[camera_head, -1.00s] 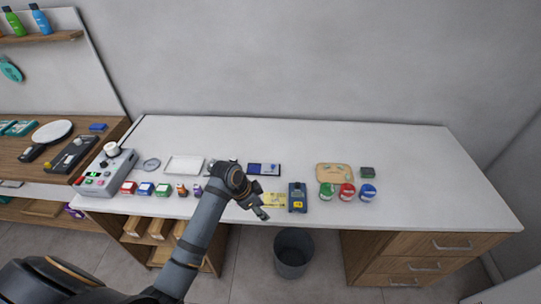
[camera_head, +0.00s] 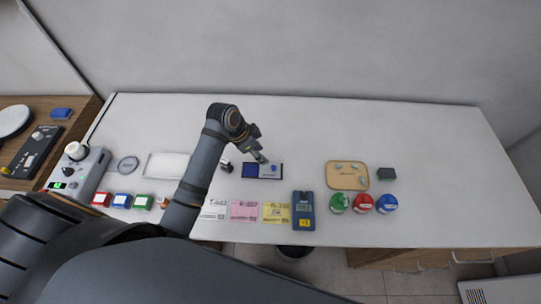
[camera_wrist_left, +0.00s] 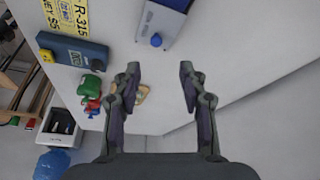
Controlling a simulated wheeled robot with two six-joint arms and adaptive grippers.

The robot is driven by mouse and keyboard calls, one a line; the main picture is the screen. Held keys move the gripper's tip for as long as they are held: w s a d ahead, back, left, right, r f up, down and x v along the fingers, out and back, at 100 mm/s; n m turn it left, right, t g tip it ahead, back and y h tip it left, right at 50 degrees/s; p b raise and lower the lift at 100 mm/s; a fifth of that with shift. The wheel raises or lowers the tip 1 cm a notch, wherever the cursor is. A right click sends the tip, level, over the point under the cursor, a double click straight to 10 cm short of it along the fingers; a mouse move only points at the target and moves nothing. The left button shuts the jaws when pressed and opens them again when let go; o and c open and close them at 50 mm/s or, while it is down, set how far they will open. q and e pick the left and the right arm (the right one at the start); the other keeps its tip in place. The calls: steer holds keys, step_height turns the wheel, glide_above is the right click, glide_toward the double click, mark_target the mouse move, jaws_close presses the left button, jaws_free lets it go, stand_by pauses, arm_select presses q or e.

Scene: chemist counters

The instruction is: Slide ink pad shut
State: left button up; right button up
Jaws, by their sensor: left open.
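The ink pad (camera_head: 250,171) lies on the white counter, with its dark blue pad exposed on the left and a pale sliding part with a blue knob (camera_head: 274,168) on the right. In the left wrist view the ink pad (camera_wrist_left: 158,22) is at the top, its blue knob (camera_wrist_left: 156,40) toward the gripper. My left gripper (camera_head: 263,158) is just behind the ink pad in the head view. It is open and empty, and the wrist view shows its two fingers (camera_wrist_left: 160,72) apart, with the knob ahead of the gap. My right gripper is out of view.
A blue device (camera_head: 304,211) and paper slips (camera_head: 243,210) lie along the front. A wooden tray (camera_head: 347,176), a dark block (camera_head: 387,174) and green, red and blue round items (camera_head: 363,204) are to the right. The counter behind the ink pad is clear.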

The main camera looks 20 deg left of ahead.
mark_target(273, 167)
arm_select(q)
steer(key=p+x, duration=0.1)
steer(key=x, duration=0.6)
steer(key=shift+s+d+f+p, duration=0.2)
steer(key=shift+d+p, duration=0.1)
steer(key=shift+p, duration=0.05)
steer(key=shift+x, duration=1.05)
steer(key=shift+d+f, duration=0.1)
steer(key=shift+f, duration=0.15)
steer(key=shift+c, duration=1.3)
jaws_close()
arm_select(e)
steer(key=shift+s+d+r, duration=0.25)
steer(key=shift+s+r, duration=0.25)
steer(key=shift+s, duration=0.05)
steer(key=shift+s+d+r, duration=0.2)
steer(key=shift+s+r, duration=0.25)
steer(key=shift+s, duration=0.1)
